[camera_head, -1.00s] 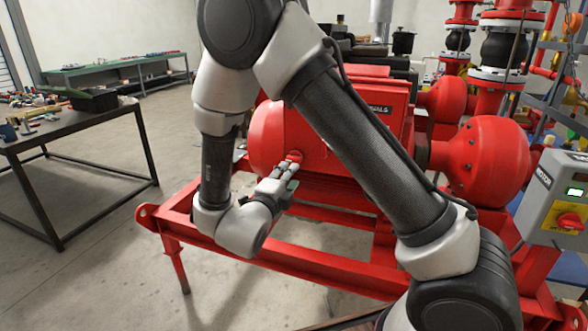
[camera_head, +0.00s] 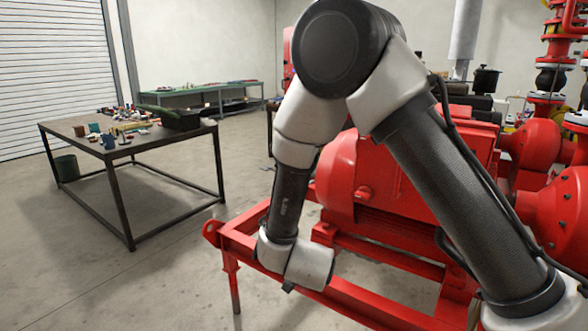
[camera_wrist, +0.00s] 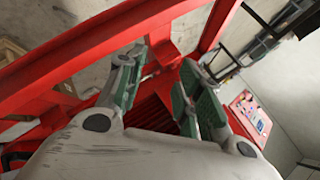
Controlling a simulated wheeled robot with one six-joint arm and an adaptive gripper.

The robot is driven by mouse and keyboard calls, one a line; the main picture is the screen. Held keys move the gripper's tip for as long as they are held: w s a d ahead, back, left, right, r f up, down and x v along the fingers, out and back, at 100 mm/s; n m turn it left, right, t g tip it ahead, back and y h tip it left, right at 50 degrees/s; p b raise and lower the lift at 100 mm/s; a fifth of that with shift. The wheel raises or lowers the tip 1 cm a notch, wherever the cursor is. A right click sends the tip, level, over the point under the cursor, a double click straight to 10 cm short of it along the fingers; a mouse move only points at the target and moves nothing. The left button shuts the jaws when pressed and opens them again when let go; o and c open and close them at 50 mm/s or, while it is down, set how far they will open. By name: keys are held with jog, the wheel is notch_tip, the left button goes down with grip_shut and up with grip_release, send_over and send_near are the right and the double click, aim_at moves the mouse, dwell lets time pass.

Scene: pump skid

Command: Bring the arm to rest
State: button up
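My arm is bent in front of the red pump skid, its wrist low beside the red motor (camera_head: 340,185). My gripper (camera_wrist: 165,62) shows in the wrist view with its two green-padded fingers spread apart and nothing between them. Red frame beams (camera_wrist: 90,55) of the skid lie behind and beside the fingers. In the head view the fingers are hidden behind the wrist, near the skid's front rail (camera_head: 350,300). I cannot tell whether the gripper touches the skid.
A dark table (camera_head: 95,150) with small parts and a black bin (camera_head: 180,119) stands at left. A green bench (camera_head: 195,97) is at the back wall. Red piping and a pump housing are at right. Open concrete floor lies between the table and the skid.

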jog(key=s+d+r+n+g+y, duration=0.2)
jog(key=s+r+n+g+y, duration=0.2)
jog(key=s+r+n+g, duration=0.55)
jog(key=s+d+r+n+t+h, duration=0.1)
jog(key=s+d+r, duration=0.3)
jog(key=d, duration=0.5)
jog(key=s+d+r+n+t+h, duration=0.1)
jog(key=s+d+r, duration=0.4)
jog(key=d+r, duration=0.3)
jog(key=s+d+r+n+t+h, duration=0.1)
jog(key=s+d+r, duration=0.3)
jog(key=d, duration=0.7)
notch_tip(320, 180, up, 3)
jog(key=shift+s+f+n+t, duration=0.15)
jog(key=shift+s+n+t, duration=0.2)
jog(key=shift+t, duration=0.2)
jog(key=shift+w, duration=0.1)
